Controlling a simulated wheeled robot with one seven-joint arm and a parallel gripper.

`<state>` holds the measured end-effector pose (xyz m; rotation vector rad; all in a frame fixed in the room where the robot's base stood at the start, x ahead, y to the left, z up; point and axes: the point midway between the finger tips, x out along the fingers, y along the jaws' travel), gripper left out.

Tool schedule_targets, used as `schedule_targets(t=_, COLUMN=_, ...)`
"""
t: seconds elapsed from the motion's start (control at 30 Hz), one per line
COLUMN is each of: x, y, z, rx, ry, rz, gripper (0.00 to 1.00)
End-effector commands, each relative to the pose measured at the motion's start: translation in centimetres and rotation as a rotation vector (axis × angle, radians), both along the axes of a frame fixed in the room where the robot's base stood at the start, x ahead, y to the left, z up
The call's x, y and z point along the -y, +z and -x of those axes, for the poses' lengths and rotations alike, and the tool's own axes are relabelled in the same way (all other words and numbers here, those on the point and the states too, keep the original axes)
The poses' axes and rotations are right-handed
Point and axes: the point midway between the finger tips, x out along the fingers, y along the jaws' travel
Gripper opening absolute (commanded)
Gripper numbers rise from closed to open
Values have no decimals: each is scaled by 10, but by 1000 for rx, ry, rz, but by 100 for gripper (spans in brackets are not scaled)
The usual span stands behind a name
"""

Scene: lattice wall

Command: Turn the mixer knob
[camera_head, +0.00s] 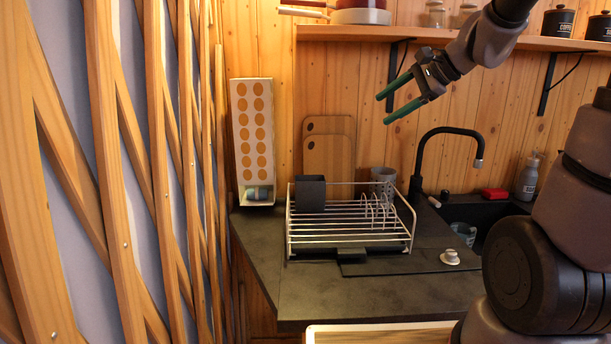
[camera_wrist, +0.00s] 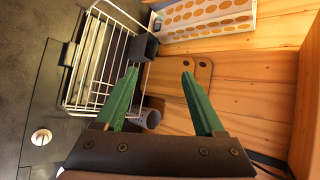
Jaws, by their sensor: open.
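A small round white knob (camera_head: 450,257) stands on the dark panel at the front right of the counter. It also shows at the lower left of the wrist view (camera_wrist: 41,137). I cannot tell for sure which of the two is the mixer knob. My gripper (camera_head: 382,109) is high in front of the wood wall, well above the counter and apart from both. Its green fingers (camera_wrist: 160,73) are spread, with nothing between them.
A white wire dish rack (camera_head: 350,240) with a black cup (camera_head: 310,193) stands left of the knob. Cutting boards (camera_head: 328,158) lean behind it. A shelf (camera_head: 430,36) runs above. The sink (camera_head: 480,212) holds a glass. A wooden lattice (camera_head: 110,170) fills the left.

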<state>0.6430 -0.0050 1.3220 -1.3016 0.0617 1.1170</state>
Motion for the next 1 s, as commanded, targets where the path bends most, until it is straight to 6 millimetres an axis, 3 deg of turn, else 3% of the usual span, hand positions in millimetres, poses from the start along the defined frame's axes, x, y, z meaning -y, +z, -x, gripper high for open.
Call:
schedule_targets(t=0.03, x=-3, y=6, z=26, rx=40, ry=64, rz=90, gripper=71)
schedule_targets(t=0.2, x=7, y=8, z=100, rx=156, ry=251, rz=417, gripper=71)
schedule_targets(t=0.4, x=34, y=6, z=154, rx=269, ry=382, rz=745, gripper=71)
schedule_targets(t=0.6, x=50, y=6, z=174, rx=314, ry=428, rz=897, gripper=71)
schedule_targets(t=1.0, x=52, y=6, z=175, rx=316, ry=432, rz=910, gripper=71)
